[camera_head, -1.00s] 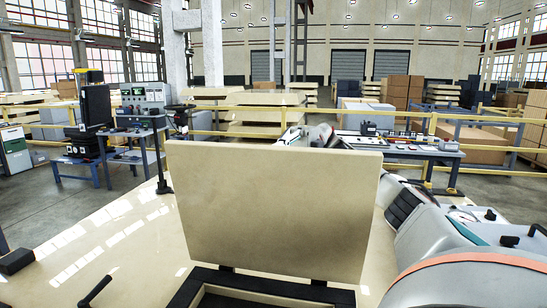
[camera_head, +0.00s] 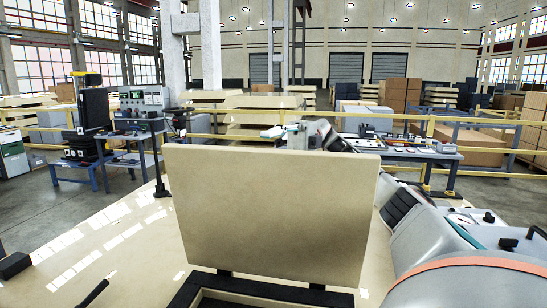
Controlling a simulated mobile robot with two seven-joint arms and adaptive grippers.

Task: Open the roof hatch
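The roof hatch (camera_head: 270,212) is a cream panel standing nearly upright on two dark hinges. It rises from the far side of a black-framed opening (camera_head: 262,288) in the cream roof. My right arm comes in from the right and passes behind the hatch. Its white and grey wrist end (camera_head: 300,134) shows above the hatch's top edge. The fingers of my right gripper are hidden or too unclear to tell open from shut, and I cannot tell whether they touch the panel. My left gripper is not in view.
The glossy cream roof (camera_head: 115,225) spreads around the opening, with a black block (camera_head: 15,265) and a dark handle (camera_head: 94,293) at lower left. Yellow railings (camera_head: 225,137), a blue workbench (camera_head: 125,135) and another equipment table (camera_head: 405,150) stand beyond.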

